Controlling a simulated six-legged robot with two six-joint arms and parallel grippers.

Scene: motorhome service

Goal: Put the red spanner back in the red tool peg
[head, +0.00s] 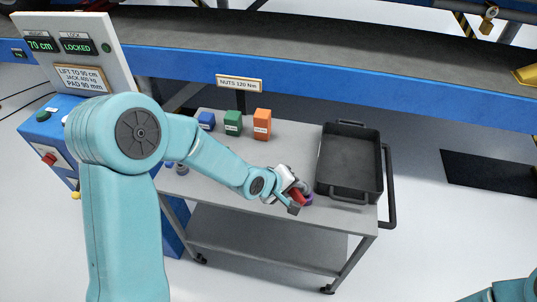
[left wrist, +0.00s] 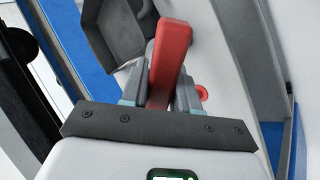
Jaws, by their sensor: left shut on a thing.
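My left gripper (head: 291,190) is shut on the red spanner (head: 297,197), low over the trolley's front right part. In the left wrist view the red spanner (left wrist: 168,60) stands out between the two grey fingers (left wrist: 168,75). A small red round piece (left wrist: 202,92) shows just right of the fingers; it may be the red tool peg, but it is partly hidden. In the head view the gripper covers that spot, and I cannot tell whether the spanner touches anything below. My right gripper is not in view.
A black tray (head: 350,135) stands on the grey trolley (head: 225,155), close right of the gripper. Blue (head: 206,120), green (head: 233,122) and orange (head: 262,124) blocks stand at the back. A blue lift beam (head: 300,85) runs behind.

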